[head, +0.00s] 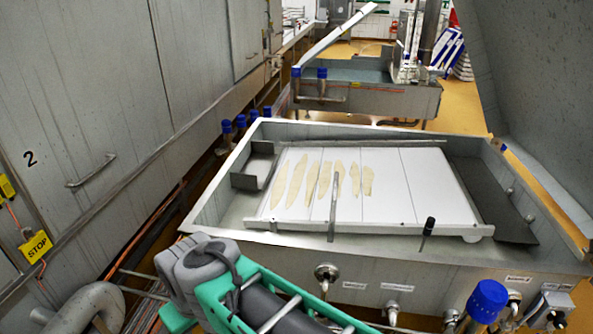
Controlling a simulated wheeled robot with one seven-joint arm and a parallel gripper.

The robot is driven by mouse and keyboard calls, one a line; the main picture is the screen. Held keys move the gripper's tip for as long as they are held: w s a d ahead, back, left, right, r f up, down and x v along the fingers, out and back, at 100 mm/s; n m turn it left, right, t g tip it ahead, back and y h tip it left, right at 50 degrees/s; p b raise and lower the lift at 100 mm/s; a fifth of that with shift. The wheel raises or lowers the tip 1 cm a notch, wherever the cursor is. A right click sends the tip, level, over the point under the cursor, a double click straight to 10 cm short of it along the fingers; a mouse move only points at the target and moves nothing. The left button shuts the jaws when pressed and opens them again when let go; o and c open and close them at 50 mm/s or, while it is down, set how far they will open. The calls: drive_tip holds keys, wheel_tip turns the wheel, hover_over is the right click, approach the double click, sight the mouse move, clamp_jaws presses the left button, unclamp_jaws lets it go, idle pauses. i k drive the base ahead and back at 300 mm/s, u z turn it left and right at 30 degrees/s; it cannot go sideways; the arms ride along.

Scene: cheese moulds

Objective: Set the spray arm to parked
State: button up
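No part is plainly marked as the spray arm, and I cannot tell which one it is. A thin upright rod (333,205) stands at the front edge of the near steel vat (290,240). A shorter dark-topped lever (427,232) leans at the same edge, further right. A grey control box with a dark knob (555,314) sits on the vat's front at the right; its setting is too small to read. Teal and grey parts at the bottom, probably my arm, cover some of the vat's front. My gripper's fingertips do not show.
A white board (420,185) with several pale pieces lies in the vat. Small labels, a pipe fitting (326,273) and a blue-capped valve (487,302) line its front. A steel wall stands left. Another vat (365,95) stands behind; yellow floor shows beyond.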

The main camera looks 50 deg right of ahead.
sight(335, 184)
drive_tip(key=i, duration=0.75)
drive_tip(key=z, duration=1.5)
drive_tip(key=i, duration=0.65)
drive_tip(key=u, duration=0.15)
